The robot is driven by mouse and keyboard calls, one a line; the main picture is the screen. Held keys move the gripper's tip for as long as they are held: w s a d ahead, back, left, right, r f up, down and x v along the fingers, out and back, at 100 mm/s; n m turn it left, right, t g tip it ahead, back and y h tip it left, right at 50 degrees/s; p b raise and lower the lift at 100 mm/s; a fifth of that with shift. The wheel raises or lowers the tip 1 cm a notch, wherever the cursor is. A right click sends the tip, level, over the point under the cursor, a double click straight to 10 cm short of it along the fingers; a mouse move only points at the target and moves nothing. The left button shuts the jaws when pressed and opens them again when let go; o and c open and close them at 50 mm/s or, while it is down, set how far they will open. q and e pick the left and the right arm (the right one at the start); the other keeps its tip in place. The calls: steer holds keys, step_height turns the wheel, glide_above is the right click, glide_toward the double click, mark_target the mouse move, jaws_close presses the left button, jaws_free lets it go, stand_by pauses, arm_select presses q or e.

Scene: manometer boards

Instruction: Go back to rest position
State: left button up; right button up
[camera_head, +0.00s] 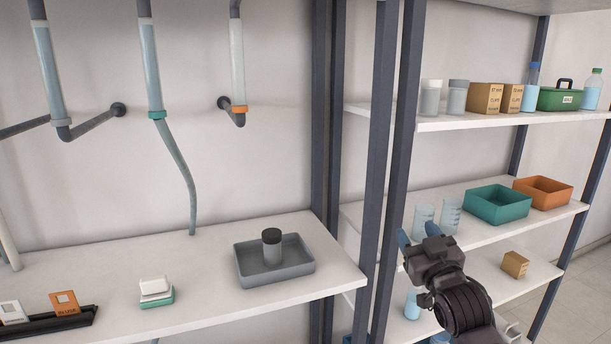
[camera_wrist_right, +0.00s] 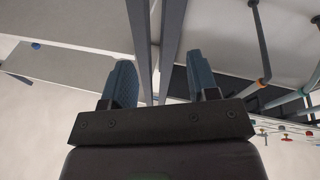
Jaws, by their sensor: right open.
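My right gripper (camera_head: 418,240) is in the lower right of the head view, in front of the shelf rack. In the right wrist view its two blue fingers (camera_wrist_right: 161,85) stand wide apart with nothing between them. Behind the fingers the wrist view shows the rack's dark posts. My left gripper is not in either view.
A grey tray (camera_head: 275,280) with a dark-lidded jar (camera_head: 272,248) stands on the left bench (camera_head: 215,310). Dark posts (camera_head: 390,150) separate bench and rack. Glass beakers (camera_head: 449,216), a teal bin (camera_head: 497,205) and an orange bin (camera_head: 543,192) stand on the middle shelf.

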steer(key=s+d+f+m+g+h, duration=0.1)
steer(key=s+f+g, duration=0.1)
steer(key=s+f, duration=0.6)
steer(key=s+d+f+g+h, duration=0.15)
steer(key=s+f, duration=0.25)
steer(key=f, duration=0.8)
steer(key=s+d+f+m+g, duration=0.2)
steer(key=s+f+g, duration=0.3)
steer(key=s+f, duration=1.1)
steer(key=s+h, duration=0.1)
steer(key=s, duration=0.3)
steer(key=shift+d, duration=0.4)
steer(key=shift+f, duration=0.1)
